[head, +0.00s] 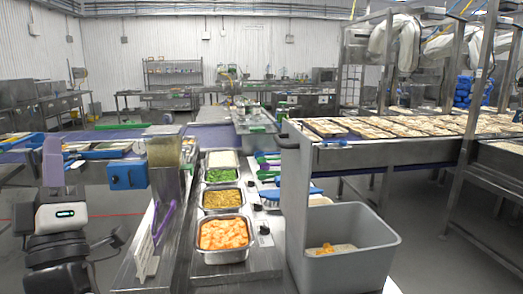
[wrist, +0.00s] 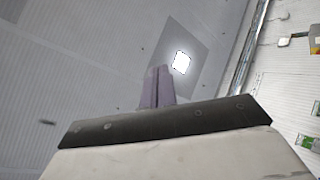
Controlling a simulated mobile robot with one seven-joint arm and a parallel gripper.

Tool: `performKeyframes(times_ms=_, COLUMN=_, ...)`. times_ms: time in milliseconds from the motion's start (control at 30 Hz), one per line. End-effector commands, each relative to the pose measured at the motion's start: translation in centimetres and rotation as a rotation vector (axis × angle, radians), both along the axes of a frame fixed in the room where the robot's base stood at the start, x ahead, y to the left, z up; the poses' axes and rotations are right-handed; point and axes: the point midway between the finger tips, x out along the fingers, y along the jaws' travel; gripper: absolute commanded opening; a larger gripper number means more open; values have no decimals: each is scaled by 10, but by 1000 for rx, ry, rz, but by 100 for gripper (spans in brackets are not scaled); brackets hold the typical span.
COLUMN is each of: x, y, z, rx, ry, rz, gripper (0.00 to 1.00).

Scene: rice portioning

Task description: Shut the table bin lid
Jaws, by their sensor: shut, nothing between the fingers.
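The grey table bin (head: 368,262) stands at the right front in the head view. Its grey lid (head: 299,200) stands upright along the bin's left side, so the bin is open. Orange pieces and pale scraps lie inside it. My gripper (head: 53,160) has purple fingers and points up at the far left, well away from the bin and lid. It is shut and empty. In the wrist view the fingers (wrist: 157,88) are together against the ceiling; neither bin nor lid shows there.
Between my gripper and the bin stand a dispenser with a blue box (head: 128,176) and a row of food pans, the nearest holding orange pieces (head: 222,234). A blue brush (head: 290,192) lies left of the lid. A conveyor with trays (head: 400,128) stands behind the bin.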

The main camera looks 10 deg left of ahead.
Motion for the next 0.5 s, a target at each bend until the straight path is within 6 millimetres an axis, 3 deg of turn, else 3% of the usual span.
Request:
performKeyframes(times_ms=33, x=28, y=-14, z=-1, rx=-61, ry=47, rz=-196, gripper=0)
performKeyframes(times_ms=100, x=64, y=-40, z=-7, rx=-158, ry=136, rz=-467, gripper=0)
performKeyframes(times_ms=200, x=103, y=-84, z=-21, rx=-297, ry=299, rz=-802, gripper=0)
performKeyframes(times_ms=333, x=127, y=-136, z=-42, rx=-451, ry=523, rz=-1098, gripper=0)
performKeyframes(times_ms=500, x=133, y=-173, z=-63, rx=-570, ry=722, rz=-1267, gripper=0)
